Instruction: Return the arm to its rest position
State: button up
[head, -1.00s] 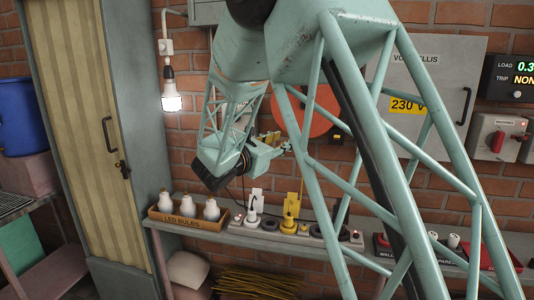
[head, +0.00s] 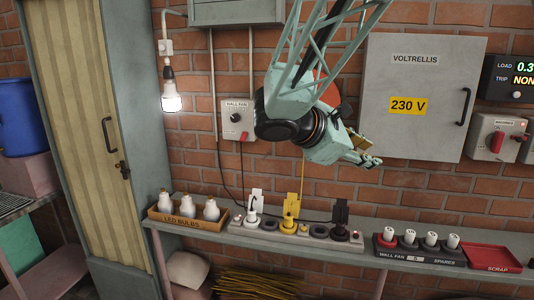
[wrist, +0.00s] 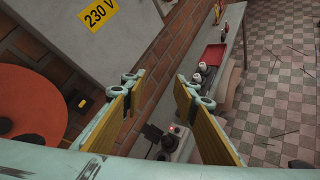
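My arm, a pale green lattice, hangs from the top of the head view in front of the brick wall. My gripper (head: 366,152) is in the air to the right of the wall fan switch box, above the shelf. In the wrist view my gripper (wrist: 160,85) has its two yellow-padded fingers spread wide apart with nothing between them. Past the fingers show the shelf and the checkered floor.
On the shelf (head: 370,222) stand a box of LED bulbs (head: 165,223), a socket strip (head: 262,240) with plugs, a spares rack (head: 424,250) and a red scrap tray (head: 490,256). A grey 230 V cabinet (head: 430,140) is right of the gripper. A lit bulb (head: 171,100) hangs left.

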jog(key=s+d+f+m+g+y, duration=0.1)
jog(key=s+d+m+g+y, duration=0.2)
jog(key=s, duration=0.9)
jog(key=s+d+f+m+g+y, duration=0.15)
jog(key=s+m, duration=0.35)
jog(key=s, duration=0.7)
jog(key=s+a+f+m+t+y, duration=0.1)
jog(key=s+a+m+y, duration=0.2)
jog(key=s, duration=0.7)
jog(key=s+a+f+m+y, duration=0.2)
jog(key=s+a+m+y, duration=0.1)
jog(key=s+a+m, duration=0.2)
jog(key=shift+s+a+f+m+t, duration=0.35)
jog(key=shift+s+a, duration=1.05)
jog(key=shift+s, duration=0.95)
jog(key=shift+y, duration=0.25)
